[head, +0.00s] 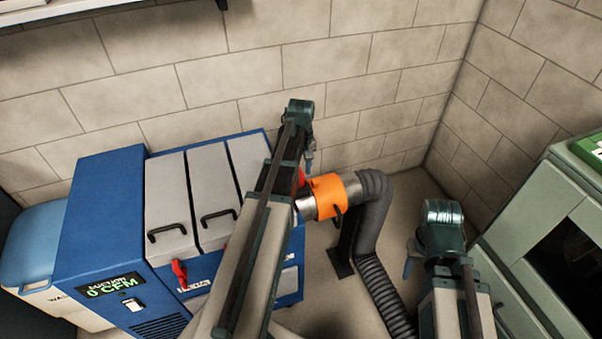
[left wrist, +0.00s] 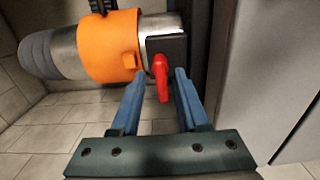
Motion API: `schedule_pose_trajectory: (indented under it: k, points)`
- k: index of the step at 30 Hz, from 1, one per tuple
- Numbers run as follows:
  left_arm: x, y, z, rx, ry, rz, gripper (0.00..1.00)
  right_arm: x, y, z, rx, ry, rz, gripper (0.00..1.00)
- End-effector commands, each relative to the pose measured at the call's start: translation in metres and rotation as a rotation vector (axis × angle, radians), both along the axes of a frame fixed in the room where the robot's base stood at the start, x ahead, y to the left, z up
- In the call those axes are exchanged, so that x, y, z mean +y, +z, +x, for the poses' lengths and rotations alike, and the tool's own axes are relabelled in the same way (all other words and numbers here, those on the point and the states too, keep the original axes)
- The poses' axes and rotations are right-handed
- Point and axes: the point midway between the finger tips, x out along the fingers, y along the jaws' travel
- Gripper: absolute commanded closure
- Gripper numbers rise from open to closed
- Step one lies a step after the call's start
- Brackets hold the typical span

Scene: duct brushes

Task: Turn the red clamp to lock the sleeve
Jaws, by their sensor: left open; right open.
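The red clamp (left wrist: 161,77) is a small lever on a dark block at the metal pipe end, hanging down in the left wrist view. In the head view only a bit of the red clamp (head: 301,177) shows beside my left arm. The orange sleeve (left wrist: 108,47) sits around the metal pipe; it also shows in the head view (head: 335,195). My left gripper (left wrist: 158,75) is open, its two blue fingers on either side of the red lever with gaps. My right gripper (head: 409,268) is open and empty, low at the right, apart from the hose.
A grey flexible hose (head: 372,225) bends down from the sleeve to the floor beside a dark stand (head: 341,262). A blue machine (head: 105,220) with grey doors and another red lever (head: 179,272) stands left. A green cabinet (head: 540,225) stands right.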

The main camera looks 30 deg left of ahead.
Motion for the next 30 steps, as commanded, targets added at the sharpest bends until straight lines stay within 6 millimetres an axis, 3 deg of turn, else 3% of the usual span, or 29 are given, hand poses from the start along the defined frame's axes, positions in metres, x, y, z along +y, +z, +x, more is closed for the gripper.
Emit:
schedule_pose_trajectory:
  k: [5,12,30]
  points:
    - [0.0,0.0009,0.0,0.0,0.0,0.0,0.57,0.0,0.0008,0.0,0.0,0.0,0.0,0.5]
    - [0.0001,0.0008,0.0001,0.0,0.0,0.0,1.0,0.0,0.0008,0.0001,0.0,0.0,0.0,0.5]
    - [0.0001,0.0007,0.0001,0.0,0.0,0.0,1.0,-0.0001,0.0007,0.0,0.0,0.0,0.0,0.5]
